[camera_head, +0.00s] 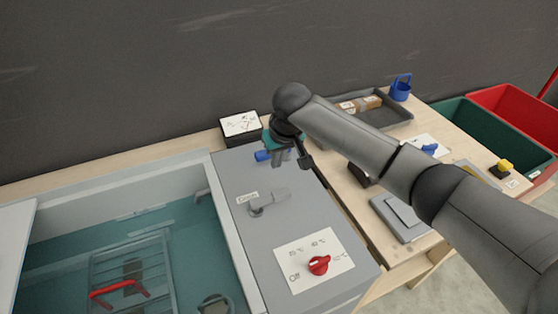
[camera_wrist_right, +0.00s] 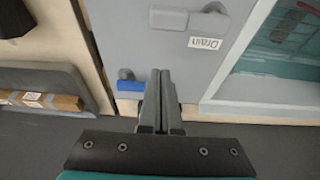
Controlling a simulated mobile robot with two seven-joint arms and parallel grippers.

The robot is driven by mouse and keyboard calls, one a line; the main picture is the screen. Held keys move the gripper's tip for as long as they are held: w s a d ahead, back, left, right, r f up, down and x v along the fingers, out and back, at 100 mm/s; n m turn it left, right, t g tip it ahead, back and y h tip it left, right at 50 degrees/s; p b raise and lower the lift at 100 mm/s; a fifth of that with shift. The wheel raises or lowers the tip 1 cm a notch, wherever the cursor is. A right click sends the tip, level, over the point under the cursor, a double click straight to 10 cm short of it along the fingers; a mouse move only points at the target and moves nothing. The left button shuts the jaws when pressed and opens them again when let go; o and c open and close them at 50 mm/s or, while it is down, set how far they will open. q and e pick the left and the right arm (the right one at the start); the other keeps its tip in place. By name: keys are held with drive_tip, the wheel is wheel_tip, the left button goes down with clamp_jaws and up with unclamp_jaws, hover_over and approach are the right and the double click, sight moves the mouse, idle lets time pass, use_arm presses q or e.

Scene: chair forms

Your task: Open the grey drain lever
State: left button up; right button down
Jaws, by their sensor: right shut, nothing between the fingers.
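The grey drain lever (camera_head: 270,200) sits on the grey top panel beside the water basin, next to a small white "Drain" label (camera_head: 247,197). Its handle points right in the head view. In the right wrist view the lever (camera_wrist_right: 188,18) lies beyond the fingertips, near the top edge. My right gripper (camera_head: 279,159) is over the far part of the panel, behind the lever and apart from it. In the right wrist view its fingers (camera_wrist_right: 165,73) are shut together with nothing between them. My left gripper is not in view.
A blue-handled valve (camera_head: 262,155) is close beside my right gripper. A red knob (camera_head: 319,265) on a white dial plate is nearer the front. The basin (camera_head: 232,240) holds water and a wire basket with a red handle (camera_head: 119,290). A dark tray (camera_head: 385,117) stands behind my right arm.

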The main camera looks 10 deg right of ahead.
sight(270, 198)
drive_tip(key=b+x, duration=0.1)
drive_tip(key=x, duration=0.5)
drive_tip(key=shift+f+b, duration=0.3)
drive_tip(key=shift+f, duration=0.1)
drive_tip(key=shift+s+d+r+p, duration=0.1)
drive_tip(key=shift+s+p, duration=0.1)
drive_tip(key=shift+s, duration=0.25)
drive_tip(key=shift+s+d+r+p, duration=0.1)
drive_tip(key=shift+s+p, duration=0.05)
drive_tip(key=shift+s, duration=0.3)
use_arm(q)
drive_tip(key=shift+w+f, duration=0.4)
use_arm(e)
drive_tip(key=shift+s+d, duration=0.2)
drive_tip(key=shift+s, duration=0.85)
